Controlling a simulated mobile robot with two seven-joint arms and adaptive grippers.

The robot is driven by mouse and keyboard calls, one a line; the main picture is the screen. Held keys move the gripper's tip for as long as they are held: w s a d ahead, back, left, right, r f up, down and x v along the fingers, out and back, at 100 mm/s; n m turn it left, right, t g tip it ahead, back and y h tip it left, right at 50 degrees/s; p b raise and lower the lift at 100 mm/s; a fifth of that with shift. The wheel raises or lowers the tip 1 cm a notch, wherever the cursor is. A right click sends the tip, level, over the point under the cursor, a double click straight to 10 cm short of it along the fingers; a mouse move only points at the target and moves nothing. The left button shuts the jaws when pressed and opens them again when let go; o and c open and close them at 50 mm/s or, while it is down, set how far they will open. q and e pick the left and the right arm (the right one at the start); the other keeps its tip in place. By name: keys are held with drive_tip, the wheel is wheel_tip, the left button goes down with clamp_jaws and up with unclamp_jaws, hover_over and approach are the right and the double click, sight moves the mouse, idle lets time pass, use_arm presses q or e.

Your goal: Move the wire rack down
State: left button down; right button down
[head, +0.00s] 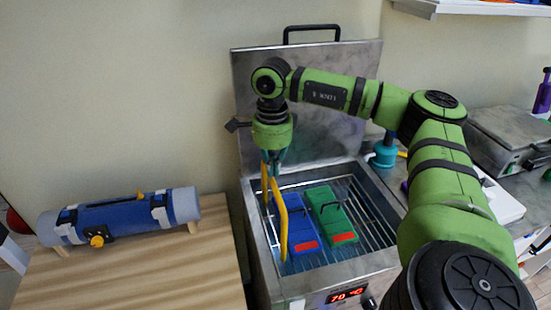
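The wire rack (366,222) is a grid of thin metal bars inside an open steel tank (259,235). A blue pack (290,225) and a green pack (331,212), each with a red label, lie on it. A yellow handle (282,222) rises at the rack's left side. My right gripper (271,163) points down over the tank's left side, its fingers closed around the top of the yellow handle. The handle's lower joint to the rack is hard to make out. My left gripper is out of view.
The tank's steel lid (345,60) stands open behind, with a black handle. A wooden table (140,272) at left bears a blue and grey roll (120,217). A teal bottle (384,152) and a steel box (508,133) stand at right.

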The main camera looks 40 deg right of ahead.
sight(273, 181)
drive_tip(key=shift+f, duration=0.15)
drive_tip(key=shift+f+b, duration=1.05)
drive_tip(key=shift+f, duration=0.6)
wheel_tip(273, 181, up, 9)
drive_tip(key=p, duration=0.6)
idle(1.3)
